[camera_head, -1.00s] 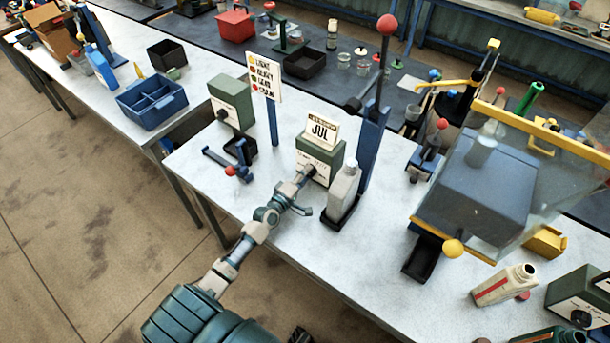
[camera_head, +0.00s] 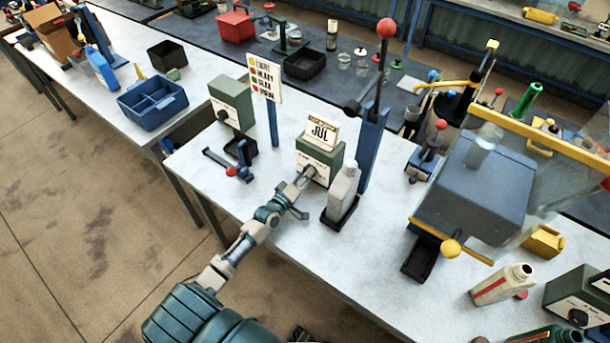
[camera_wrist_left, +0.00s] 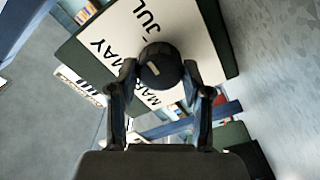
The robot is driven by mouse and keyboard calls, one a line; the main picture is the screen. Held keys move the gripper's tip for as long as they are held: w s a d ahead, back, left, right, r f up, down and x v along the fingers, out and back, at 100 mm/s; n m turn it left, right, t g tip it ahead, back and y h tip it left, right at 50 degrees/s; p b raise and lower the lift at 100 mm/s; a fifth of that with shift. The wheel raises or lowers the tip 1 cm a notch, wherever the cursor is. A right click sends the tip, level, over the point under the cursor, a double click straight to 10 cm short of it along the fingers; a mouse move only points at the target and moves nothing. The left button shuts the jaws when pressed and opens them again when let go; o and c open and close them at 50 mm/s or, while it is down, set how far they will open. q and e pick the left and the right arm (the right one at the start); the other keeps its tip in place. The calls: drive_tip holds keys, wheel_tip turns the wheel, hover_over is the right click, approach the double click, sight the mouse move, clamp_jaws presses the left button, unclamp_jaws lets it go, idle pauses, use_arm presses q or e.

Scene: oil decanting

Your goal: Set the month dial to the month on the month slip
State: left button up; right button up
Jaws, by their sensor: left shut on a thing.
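The month slip (camera_head: 322,132) stands on top of a green dial box (camera_head: 331,157) and reads JUL. The box's white front carries the month dial, with its lower part hidden by my gripper. In the left wrist view the white dial face (camera_wrist_left: 190,30) shows JUL, MAY and MAR, and the black dial knob (camera_wrist_left: 160,66) has a pale mark. I cannot tell which month the mark points at. My left gripper (camera_head: 309,172) is at the box front, its two fingers on either side of the knob and shut on it, as the left wrist view (camera_wrist_left: 161,84) shows. My right gripper is not in view.
A grey bottle (camera_head: 341,190) in a black tray stands close right of my left gripper, before a blue lever post (camera_head: 371,150). A signpost (camera_head: 265,78) and another green box (camera_head: 231,102) stand to the left.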

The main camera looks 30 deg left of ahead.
use_arm(q)
drive_tip(key=shift+s+d+f, duration=0.15)
drive_tip(key=shift+d+f, duration=0.05)
drive_tip(key=shift+f, duration=0.35)
drive_tip(key=o, duration=1)
drive_tip(key=shift+o, duration=0.8)
drive_tip(key=shift+r, duration=0.25)
drive_tip(key=s, duration=0.8)
drive_tip(key=s+a, duration=0.1)
drive_tip(key=s, duration=0.2)
drive_tip(key=shift+s, duration=0.4)
drive_tip(key=shift+s+f, duration=0.1)
